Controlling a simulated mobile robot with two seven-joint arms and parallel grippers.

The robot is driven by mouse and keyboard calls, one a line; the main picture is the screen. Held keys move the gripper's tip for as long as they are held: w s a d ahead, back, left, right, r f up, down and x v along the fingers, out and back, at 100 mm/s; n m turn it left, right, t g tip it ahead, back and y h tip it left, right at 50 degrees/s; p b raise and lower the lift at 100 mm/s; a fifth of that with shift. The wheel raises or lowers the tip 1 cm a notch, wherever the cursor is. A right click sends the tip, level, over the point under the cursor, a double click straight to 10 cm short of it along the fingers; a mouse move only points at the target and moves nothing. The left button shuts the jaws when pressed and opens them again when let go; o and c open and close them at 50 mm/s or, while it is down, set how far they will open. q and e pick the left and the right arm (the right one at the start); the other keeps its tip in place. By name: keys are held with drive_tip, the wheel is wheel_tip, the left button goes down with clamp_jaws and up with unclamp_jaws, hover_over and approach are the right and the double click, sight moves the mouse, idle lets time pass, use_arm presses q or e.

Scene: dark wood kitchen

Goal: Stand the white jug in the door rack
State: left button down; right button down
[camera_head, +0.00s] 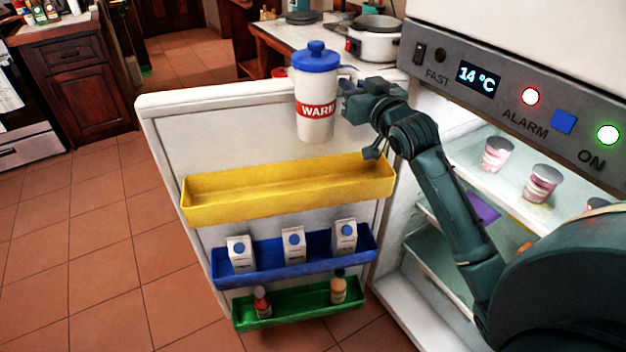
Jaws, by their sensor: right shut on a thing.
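The white jug (315,122) has a blue lid and a red band reading "WARM". It is upright, above the yellow rack (230,207) in the open fridge door. My right gripper (350,96) is at the jug's right side, shut on the jug where its handle is; the fingers partly hide the handle. The yellow rack is empty. Below it are a blue rack (262,272) holding 3 small cartons and a green rack (300,308) holding 2 small bottles. My left gripper is not in view.
The fridge door (160,120) stands open. The fridge interior at right holds several pink cups (541,184) on a shelf. A panel (478,80) above reads 14 °C. A counter with a white pot (374,44) stands behind the door. Tiled floor at left is clear.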

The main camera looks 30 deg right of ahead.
wheel_tip(320, 180, down, 17)
drive_tip(key=shift+a+r+b, duration=0.1)
drive_tip(key=shift+r+b, duration=0.1)
drive_tip(key=shift+b, duration=0.6)
drive_tip(key=shift+f, duration=0.1)
drive_tip(key=c, duration=1.5)
unclamp_jaws()
drive_tip(key=shift+f, duration=0.15)
drive_tip(key=shift+o, duration=0.2)
drive_tip(key=s, duration=1.2)
drive_tip(key=s+a+f+n+g+y, duration=0.1)
drive_tip(key=s+a+f+g, duration=0.1)
drive_tip(key=s+a+f, duration=0.2)
drive_tip(key=s+a+f+n+g+y, duration=0.1)
drive_tip(key=s+a+f, duration=0.3)
drive_tip(key=a, duration=0.7)
drive_tip(key=s+a+f+n+g+y, duration=0.1)
drive_tip(key=s+a+f+g+y, duration=0.2)
drive_tip(key=s+a+f, duration=0.2)
drive_tip(key=s+a, duration=0.1)
drive_tip(key=a, duration=0.2)
drive_tip(key=shift+s, duration=0.4)
